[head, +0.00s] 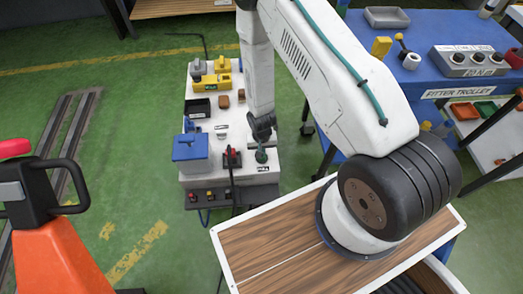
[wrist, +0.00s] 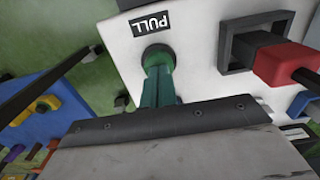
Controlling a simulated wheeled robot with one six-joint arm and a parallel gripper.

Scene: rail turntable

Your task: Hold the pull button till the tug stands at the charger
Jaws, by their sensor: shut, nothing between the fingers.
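My gripper (head: 261,154) points down at the near right part of a white console top (head: 214,142). In the wrist view its green fingers (wrist: 160,82) are shut with nothing between them. I cannot tell how far the button is pressed. The label also shows in the head view (head: 262,169). I cannot pick out the tug or the charger for sure in either view.
A red lever in a black frame (head: 232,157) stands just left of my gripper. A blue box (head: 189,147) sits farther left. An orange machine with a black handle (head: 55,250) stands at left, near floor rails (head: 62,130). A blue fitter trolley (head: 430,75) is at right.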

